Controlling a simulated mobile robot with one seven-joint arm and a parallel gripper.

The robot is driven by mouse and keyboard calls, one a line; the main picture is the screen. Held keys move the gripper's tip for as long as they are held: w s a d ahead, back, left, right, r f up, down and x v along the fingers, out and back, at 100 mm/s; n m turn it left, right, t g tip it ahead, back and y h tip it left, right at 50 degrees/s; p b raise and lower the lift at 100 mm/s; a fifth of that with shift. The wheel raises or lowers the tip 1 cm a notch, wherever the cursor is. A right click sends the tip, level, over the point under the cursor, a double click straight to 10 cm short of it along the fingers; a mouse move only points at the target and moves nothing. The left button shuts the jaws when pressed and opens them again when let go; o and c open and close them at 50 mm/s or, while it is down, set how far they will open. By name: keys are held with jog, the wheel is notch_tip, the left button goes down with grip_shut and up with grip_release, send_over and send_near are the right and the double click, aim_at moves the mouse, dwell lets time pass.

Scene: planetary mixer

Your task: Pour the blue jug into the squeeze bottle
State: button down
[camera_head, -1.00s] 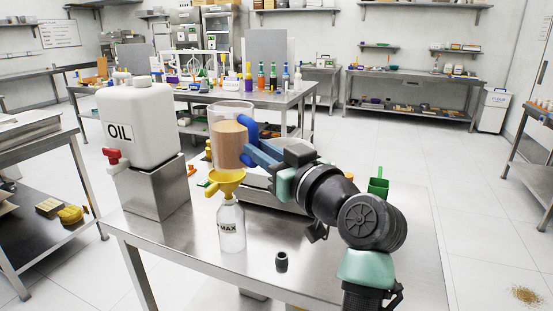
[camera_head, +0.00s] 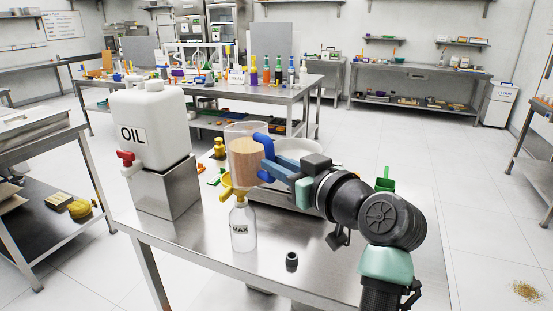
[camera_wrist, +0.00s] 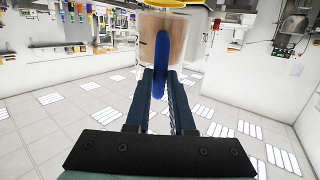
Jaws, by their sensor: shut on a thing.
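The blue jug is a clear jug (camera_head: 245,160) with a blue handle (camera_head: 264,143) and tan contents. It looks about upright. My gripper (camera_head: 271,163) is shut on the handle, which also shows between the fingers in the wrist view (camera_wrist: 161,62). The clear squeeze bottle (camera_head: 243,232), marked MAX, stands upright on the table below the jug. A yellow funnel (camera_head: 226,186) shows at the bottle's top. The jug's lower part overlaps the funnel, so its seating is partly hidden and I cannot tell whether they touch.
A white OIL container (camera_head: 150,125) with a red tap stands on a metal block (camera_head: 168,188) at the left. A small black cap (camera_head: 291,259) lies right of the bottle. A green scoop (camera_head: 384,181) is behind my arm.

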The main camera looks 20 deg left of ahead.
aim_at(271, 147)
jog(key=shift+s+d+r+h+p, duration=0.15)
jog(key=shift+r+h+p, duration=0.25)
jog(key=shift+r+p, duration=0.75)
jog(key=shift+f+g+p, duration=0.25)
jog(key=shift+g+p, duration=0.05)
jog(key=shift+p, duration=0.25)
jog(key=shift+r, duration=0.15)
jog(key=r+h+p, duration=0.1)
jog(key=p, duration=0.3)
jog(key=shift+r+g, duration=0.2)
jog(key=shift+g, duration=0.1)
jog(key=shift+p, duration=0.3)
